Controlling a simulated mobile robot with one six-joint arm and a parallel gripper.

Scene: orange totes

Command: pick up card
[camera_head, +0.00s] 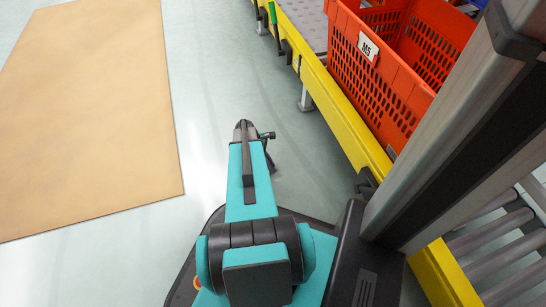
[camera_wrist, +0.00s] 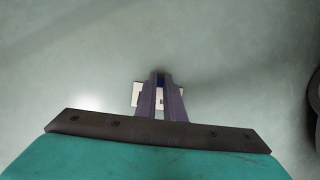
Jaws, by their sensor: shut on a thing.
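The card (camera_wrist: 136,95) shows in the wrist view as a white piece with dark marks, sticking out on both sides of my gripper's fingers. The fingers cover the middle of the card. The pale floor is behind it; I cannot tell how far below. In the head view my arm points away over the floor and hides the card.
An orange tote (camera_head: 377,75) with an M5 label stands on a yellow-edged conveyor (camera_head: 345,125) at the right. A large tan board or mat (camera_head: 90,105) lies on the floor at the left. The pale floor (camera_head: 205,75) between them is clear.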

